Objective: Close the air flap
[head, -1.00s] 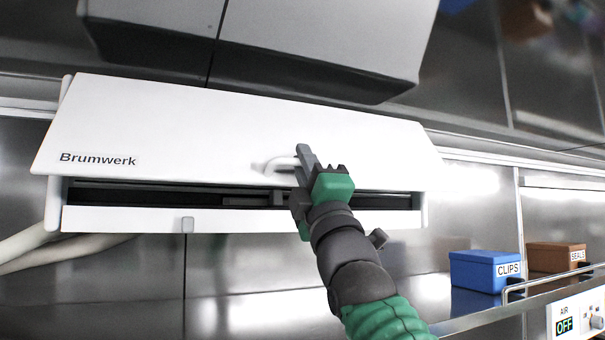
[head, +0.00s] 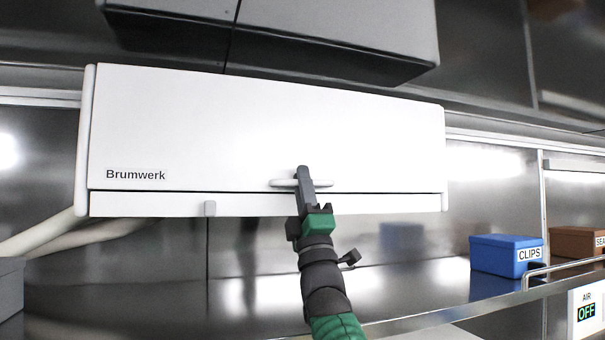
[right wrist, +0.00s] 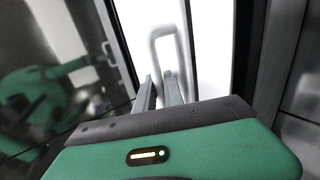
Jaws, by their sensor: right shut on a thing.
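The white air flap (head: 250,130), marked Brumwerk, hangs down over the front of the wall unit. Its lower edge lies close above the unit's bottom strip (head: 260,205), with only a thin dark line between them. A white bar handle (head: 282,183) sits at the flap's lower middle. My right gripper (head: 304,180) comes up from below and is shut on the handle. The right wrist view shows the handle (right wrist: 166,48) running to between the two grey fingers (right wrist: 159,90). My left gripper is not in view.
A grey cabinet (head: 330,40) overhangs above the unit. A blue CLIPS box (head: 500,255) and a brown box (head: 577,242) stand on the shelf at right, behind a rail. A panel below reads AIR OFF (head: 586,312). Pale hoses (head: 45,232) run at left.

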